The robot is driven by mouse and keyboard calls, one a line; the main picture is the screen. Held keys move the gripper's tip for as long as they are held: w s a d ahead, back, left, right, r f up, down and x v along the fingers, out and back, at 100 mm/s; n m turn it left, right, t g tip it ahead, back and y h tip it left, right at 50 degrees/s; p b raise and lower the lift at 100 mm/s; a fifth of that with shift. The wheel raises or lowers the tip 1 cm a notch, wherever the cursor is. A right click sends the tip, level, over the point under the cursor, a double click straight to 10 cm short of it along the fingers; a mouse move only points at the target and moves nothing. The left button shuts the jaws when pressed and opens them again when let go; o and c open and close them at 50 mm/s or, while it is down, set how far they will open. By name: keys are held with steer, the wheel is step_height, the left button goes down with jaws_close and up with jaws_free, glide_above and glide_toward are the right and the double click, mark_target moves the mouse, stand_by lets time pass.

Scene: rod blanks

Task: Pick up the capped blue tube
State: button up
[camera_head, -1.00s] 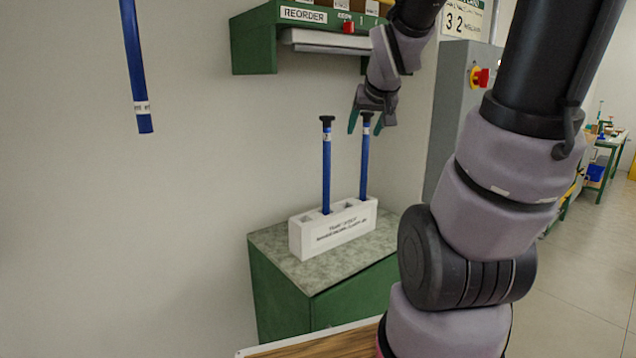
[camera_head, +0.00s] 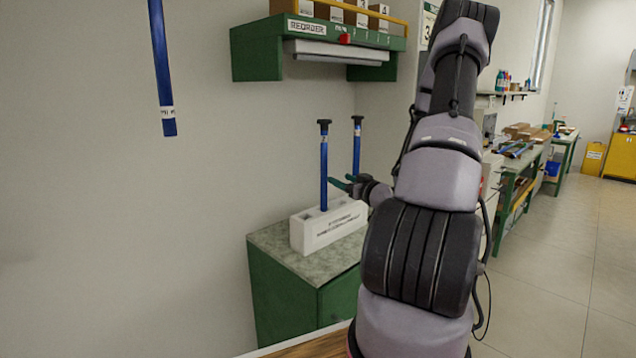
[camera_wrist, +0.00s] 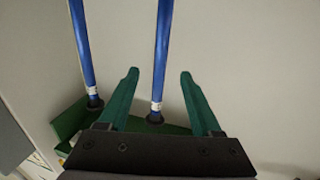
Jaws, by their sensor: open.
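Two blue tubes with black caps stand upright in a white labelled rack (camera_head: 318,231): a left tube (camera_head: 324,165) and a right tube (camera_head: 357,148). My gripper (camera_head: 340,182) is open at the height of the tubes' lower halves, close to the right tube, whose lower part it hides. In the wrist view, my gripper (camera_wrist: 160,72) has two green fingers spread apart. One blue tube (camera_wrist: 162,50) shows in line with the gap between them, its cap low in the picture; another tube (camera_wrist: 82,45) is left of the fingers. I cannot tell whether anything touches.
The rack stands on a green cabinet with a grey top (camera_head: 275,240) against the wall. A green shelf (camera_head: 258,58) hangs above. Another blue tube (camera_head: 161,70) is at the upper left, its top out of view. Workbenches (camera_head: 515,170) and open floor lie to the right.

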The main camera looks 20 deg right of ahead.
mark_target(326, 172)
steer(key=w, duration=0.4)
steer(key=shift+w+a, duration=0.1)
steer(key=shift+a, duration=0.3)
steer(key=shift+w+a, duration=0.15)
steer(key=shift+w, duration=1.45)
steer(key=shift+w+a, duration=0.15)
steer(key=shift+w, duration=1.4)
steer(key=shift+c, duration=0.3)
jaws_close()
